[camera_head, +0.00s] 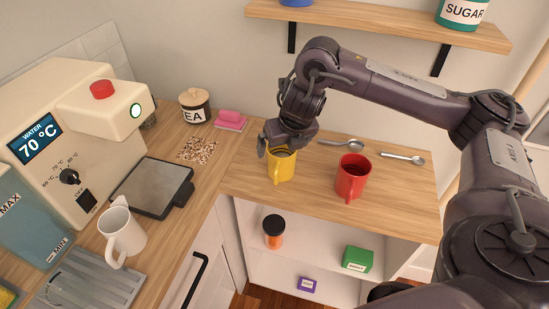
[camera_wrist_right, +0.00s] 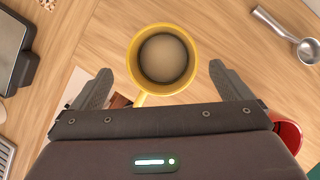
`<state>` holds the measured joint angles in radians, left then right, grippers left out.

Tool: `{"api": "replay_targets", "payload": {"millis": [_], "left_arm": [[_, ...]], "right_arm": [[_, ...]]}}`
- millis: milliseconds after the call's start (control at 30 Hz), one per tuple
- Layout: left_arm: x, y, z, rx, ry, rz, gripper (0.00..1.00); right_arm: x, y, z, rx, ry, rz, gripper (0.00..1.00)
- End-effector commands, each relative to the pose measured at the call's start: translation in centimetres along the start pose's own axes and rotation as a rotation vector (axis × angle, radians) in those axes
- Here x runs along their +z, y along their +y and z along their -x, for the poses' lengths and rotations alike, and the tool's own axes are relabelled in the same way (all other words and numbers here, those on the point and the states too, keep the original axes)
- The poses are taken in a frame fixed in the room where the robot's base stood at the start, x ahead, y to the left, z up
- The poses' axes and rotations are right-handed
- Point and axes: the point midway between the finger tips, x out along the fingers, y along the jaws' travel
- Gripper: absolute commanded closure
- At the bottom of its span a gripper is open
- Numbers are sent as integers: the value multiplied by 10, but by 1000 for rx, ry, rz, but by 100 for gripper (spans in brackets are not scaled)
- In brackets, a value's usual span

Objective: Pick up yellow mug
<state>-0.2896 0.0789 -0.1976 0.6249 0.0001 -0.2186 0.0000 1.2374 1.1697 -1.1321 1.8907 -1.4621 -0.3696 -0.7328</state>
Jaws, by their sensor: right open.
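The yellow mug (camera_head: 281,167) stands upright on the wooden counter, left of the red mug (camera_head: 352,177). In the right wrist view the yellow mug (camera_wrist_right: 163,58) shows from above with a greyish-brown inside, its handle towards the gripper. My right gripper (camera_head: 277,148) is at the yellow mug, its upper part hidden behind the gripper in the head view. In the wrist view the open gripper (camera_wrist_right: 160,85) has one finger to each side of the mug, with gaps between. My left gripper is not in view.
The red mug stands close on the right. Two spoons (camera_head: 343,144) (camera_head: 402,157) lie behind it. A shelf (camera_head: 385,22) hangs above.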

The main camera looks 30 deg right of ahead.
Motion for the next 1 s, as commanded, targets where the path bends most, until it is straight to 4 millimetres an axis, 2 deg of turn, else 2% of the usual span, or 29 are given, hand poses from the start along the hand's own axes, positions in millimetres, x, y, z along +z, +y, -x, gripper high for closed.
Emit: {"api": "replay_targets", "payload": {"millis": [33, 100, 300, 333, 500, 700, 1000], "left_arm": [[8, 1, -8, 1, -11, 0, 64], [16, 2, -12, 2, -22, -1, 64], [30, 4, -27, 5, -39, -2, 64], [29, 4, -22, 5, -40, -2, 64], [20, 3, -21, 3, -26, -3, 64], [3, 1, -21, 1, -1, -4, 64], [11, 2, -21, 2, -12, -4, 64]], "right_arm": [[-2, 0, -11, 0, 2, -2, 2], [-2, 0, -18, 1, 1, -3, 2], [-1, -1, -48, 3, 3, -5, 2], [1, -1, -48, 1, 3, -5, 2], [2, -2, -62, 1, -1, -4, 2], [2, -1, -62, 1, -1, -3, 2], [2, -1, -62, 1, -2, -4, 40]]}}
